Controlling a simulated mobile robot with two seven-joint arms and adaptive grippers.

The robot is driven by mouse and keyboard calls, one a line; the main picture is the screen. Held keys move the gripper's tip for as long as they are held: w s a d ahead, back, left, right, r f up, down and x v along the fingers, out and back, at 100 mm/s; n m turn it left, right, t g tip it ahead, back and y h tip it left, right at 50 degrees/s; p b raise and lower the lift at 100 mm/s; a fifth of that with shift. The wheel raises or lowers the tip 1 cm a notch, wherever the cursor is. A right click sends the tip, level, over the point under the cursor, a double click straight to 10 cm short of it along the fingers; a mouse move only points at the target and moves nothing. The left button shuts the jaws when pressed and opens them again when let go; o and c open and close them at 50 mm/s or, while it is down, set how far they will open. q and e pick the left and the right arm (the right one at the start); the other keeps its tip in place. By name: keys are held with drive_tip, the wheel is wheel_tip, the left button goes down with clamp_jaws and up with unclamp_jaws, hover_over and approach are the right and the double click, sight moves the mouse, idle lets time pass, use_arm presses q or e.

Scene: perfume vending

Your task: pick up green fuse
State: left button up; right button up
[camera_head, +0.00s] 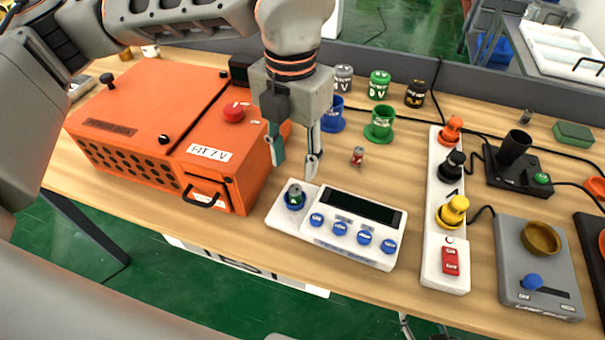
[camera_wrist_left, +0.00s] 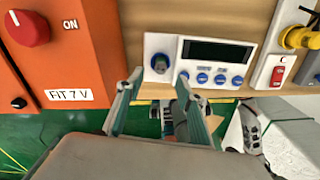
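A small fuse with a green top (camera_head: 295,193) stands upright in the blue round socket at the left end of a white meter box (camera_head: 281,222) in the head view. In the left wrist view the fuse (camera_wrist_left: 160,64) sits in its socket beyond the fingertips. My left gripper (camera_head: 294,163) points down just above and behind the fuse. Its two fingers are apart with nothing between them, and it is not touching the fuse. The open fingers also show in the left wrist view (camera_wrist_left: 157,88).
An orange box (camera_head: 140,105) stands close left of the gripper. A small red fuse (camera_head: 357,156) stands behind the meter. Green (camera_head: 380,85), grey and black canisters stand further back. A white strip with coloured plugs (camera_head: 434,210) is to the right.

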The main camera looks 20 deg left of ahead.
sight(294, 189)
use_arm(q)
drive_tip(key=shift+s+f, duration=0.15)
drive_tip(key=shift+f, duration=0.3)
wheel_tip(294, 189, down, 6)
drive_tip(key=shift+s+r, duration=0.1)
drive_tip(key=shift+s, duration=0.05)
drive_tip(key=shift+f, duration=0.45)
use_arm(e)
drive_tip(key=shift+s+r, duration=0.15)
drive_tip(key=shift+r, duration=0.25)
use_arm(q)
drive_tip(key=c, duration=1)
clamp_jaws()
use_arm(e)
drive_tip(key=shift+s+f, duration=0.1)
drive_tip(key=shift+f, duration=0.15)
